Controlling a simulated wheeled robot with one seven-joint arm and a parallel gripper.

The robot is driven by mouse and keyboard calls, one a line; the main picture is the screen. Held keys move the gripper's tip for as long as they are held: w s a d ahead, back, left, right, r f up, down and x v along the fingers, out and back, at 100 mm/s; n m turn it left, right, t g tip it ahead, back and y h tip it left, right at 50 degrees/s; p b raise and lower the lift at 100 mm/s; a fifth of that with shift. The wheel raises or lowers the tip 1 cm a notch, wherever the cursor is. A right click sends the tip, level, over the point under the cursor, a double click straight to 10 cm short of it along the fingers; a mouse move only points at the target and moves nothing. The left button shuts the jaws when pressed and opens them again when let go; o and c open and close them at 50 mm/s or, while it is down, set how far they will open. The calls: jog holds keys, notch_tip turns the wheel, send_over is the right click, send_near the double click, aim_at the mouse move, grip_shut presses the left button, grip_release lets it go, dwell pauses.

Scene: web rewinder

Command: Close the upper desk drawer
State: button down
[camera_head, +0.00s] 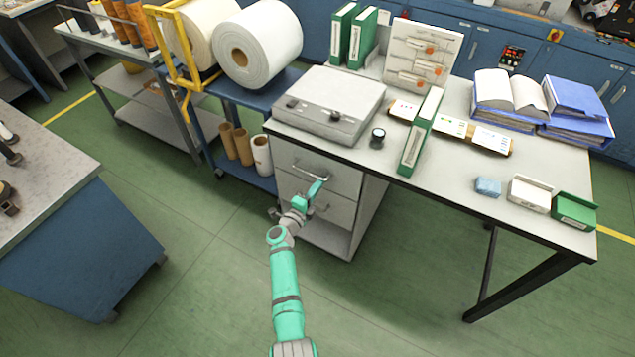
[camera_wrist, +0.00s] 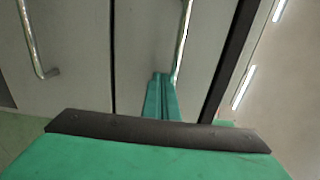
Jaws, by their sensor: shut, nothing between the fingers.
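The upper desk drawer (camera_head: 340,178) is the light grey top front of the cabinet under the desk, with a bar handle (camera_head: 311,172). Its front looks about flush with the cabinet; a small gap cannot be ruled out. My gripper (camera_head: 322,182) is shut and empty, its fingertips in front of this drawer's front, close to the handle. In the wrist view, the teal fingers (camera_wrist: 161,80) point at the upper drawer's front beside its handle (camera_wrist: 183,40). Whether they touch is unclear. The lower drawer's handle (camera_wrist: 36,45) is at the left there.
The desk (camera_head: 450,185) overhangs the drawers, its dark edge (camera_wrist: 228,65) close to the fingers. A blue cart (camera_head: 240,172) with rolls stands left of the drawers. A blue-sided bench (camera_head: 90,250) stands at the left. Green floor is free around my arm.

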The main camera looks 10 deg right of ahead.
jog(key=v, duration=1.2)
jog(key=s+d+r+n+t+y, duration=0.25)
jog(key=s+n, duration=0.35)
jog(key=s, duration=0.5)
jog(key=s+d+r+n+t+y, duration=0.1)
jog(key=s+n+t+y, duration=0.15)
jog(key=s+n, duration=0.6)
jog(key=s+a+r+n+g+y, duration=0.1)
jog(key=s+a+r+n+y, duration=0.1)
jog(key=s, duration=0.7)
jog(key=s+a+r+n+g+y, duration=0.1)
jog(key=s+r+n, duration=0.4)
jog(key=s, duration=0.5)
jog(key=s+a+r+n+g+y, duration=0.2)
jog(key=s+a+r+n, duration=0.1)
jog(key=s, duration=0.7)
jog(key=shift+r+n+y, duration=0.3)
jog(key=shift+r+n, duration=0.15)
jog(key=shift+r, duration=0.35)
jog(key=shift+a, duration=0.15)
